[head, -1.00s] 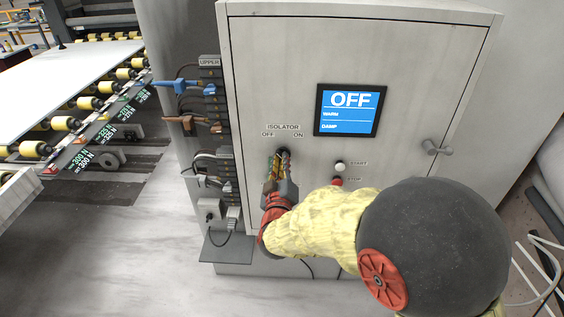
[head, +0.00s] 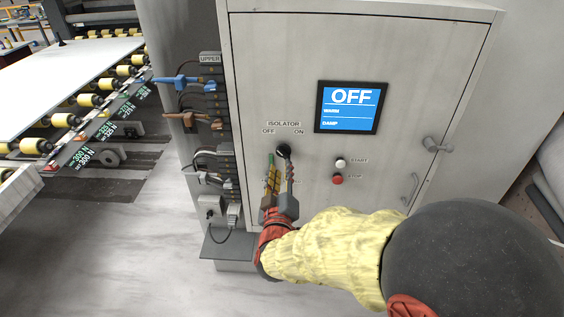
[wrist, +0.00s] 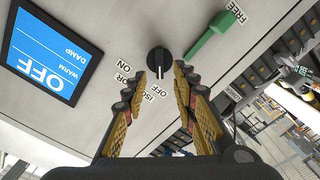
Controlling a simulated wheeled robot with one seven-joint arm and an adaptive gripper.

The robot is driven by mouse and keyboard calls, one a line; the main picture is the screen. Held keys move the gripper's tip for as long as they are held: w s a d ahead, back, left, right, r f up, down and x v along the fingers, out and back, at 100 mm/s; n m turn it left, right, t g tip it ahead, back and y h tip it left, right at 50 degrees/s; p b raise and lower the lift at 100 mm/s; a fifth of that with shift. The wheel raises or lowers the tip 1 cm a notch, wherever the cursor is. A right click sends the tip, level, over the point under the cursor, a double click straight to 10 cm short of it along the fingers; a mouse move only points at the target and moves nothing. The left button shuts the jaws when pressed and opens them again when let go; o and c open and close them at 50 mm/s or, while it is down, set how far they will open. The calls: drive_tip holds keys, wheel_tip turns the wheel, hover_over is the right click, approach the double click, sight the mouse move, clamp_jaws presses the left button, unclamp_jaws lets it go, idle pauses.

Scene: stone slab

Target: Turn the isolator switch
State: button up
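The isolator switch (head: 284,150) is a round black knob on the grey cabinet door, under the ISOLATOR, OFF and ON labels. In the wrist view the knob (wrist: 157,56) has a white mark pointing toward the labels, nearer OFF than ON. My gripper (head: 280,163) is just below the knob in the head view. In the wrist view my gripper (wrist: 160,72) is open, with one fingertip on each side of the knob's marked end. The fingers hold nothing; whether they touch the knob cannot be told.
A blue screen (head: 351,108) reads OFF. A white START button (head: 340,163) and red STOP button (head: 337,179) sit right of the knob. Connectors with blue and orange plugs (head: 180,82) line the cabinet's left side. A green lever-like part (wrist: 211,36) lies near a FREE label.

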drive_tip(key=s, duration=0.6)
drive_tip(key=shift+a, duration=0.1)
idle(0.3)
